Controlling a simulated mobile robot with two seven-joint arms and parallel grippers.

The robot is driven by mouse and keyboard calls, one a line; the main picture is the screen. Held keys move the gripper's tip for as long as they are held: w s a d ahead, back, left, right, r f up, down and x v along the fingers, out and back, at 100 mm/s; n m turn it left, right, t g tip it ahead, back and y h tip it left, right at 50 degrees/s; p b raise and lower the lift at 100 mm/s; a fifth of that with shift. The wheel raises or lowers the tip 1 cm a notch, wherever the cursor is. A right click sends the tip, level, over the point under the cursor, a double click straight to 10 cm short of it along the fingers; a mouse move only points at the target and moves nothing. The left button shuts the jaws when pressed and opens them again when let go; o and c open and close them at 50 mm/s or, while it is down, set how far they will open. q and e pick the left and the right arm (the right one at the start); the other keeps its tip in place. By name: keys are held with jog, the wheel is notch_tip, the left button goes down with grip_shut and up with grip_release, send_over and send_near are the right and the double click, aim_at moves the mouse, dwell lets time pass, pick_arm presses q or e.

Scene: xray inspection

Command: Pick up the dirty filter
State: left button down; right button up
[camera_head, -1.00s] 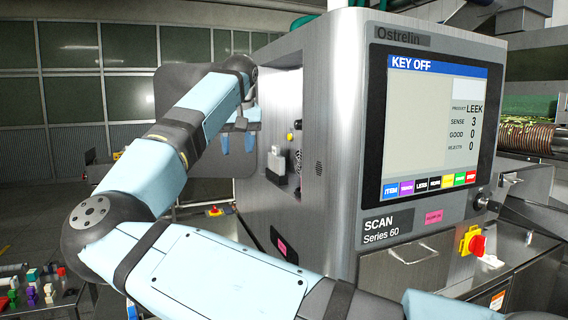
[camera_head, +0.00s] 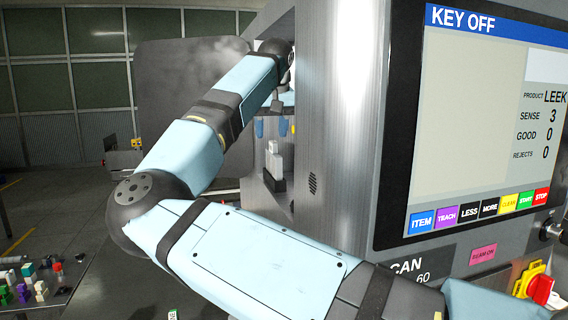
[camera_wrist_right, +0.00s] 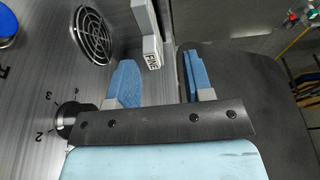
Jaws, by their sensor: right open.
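My right gripper (camera_head: 271,127) is open, its two blue fingers pointing down beside the open side of the scanner. In the head view it is just above a white upright block on a dark base (camera_head: 274,162). The right wrist view shows the open fingers (camera_wrist_right: 160,82) with nothing between them. A white block marked "FINE" (camera_wrist_right: 151,50) is just beyond them, near the left finger; it may be the filter, but I cannot tell whether it is dirty. My left gripper is out of view.
The scanner (camera_head: 340,130) fills the right side, with a "KEY OFF" screen (camera_head: 480,120). A round grille (camera_wrist_right: 90,37) and a numbered dial (camera_wrist_right: 68,115) are close to the fingers. Several small coloured items (camera_head: 35,285) lie at lower left. Grey haze hangs behind my arm.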

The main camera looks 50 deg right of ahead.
aim_at(273, 153)
jog(key=shift+w+d+f, duration=0.1)
jog(key=shift+w+d, duration=0.05)
jog(key=shift+d, duration=0.25)
jog(key=shift+x, duration=1.05)
jog(key=x, duration=0.2)
jog(key=d+x, duration=0.1)
jog(key=x, duration=0.2)
jog(key=shift+w, duration=0.15)
grip_shut()
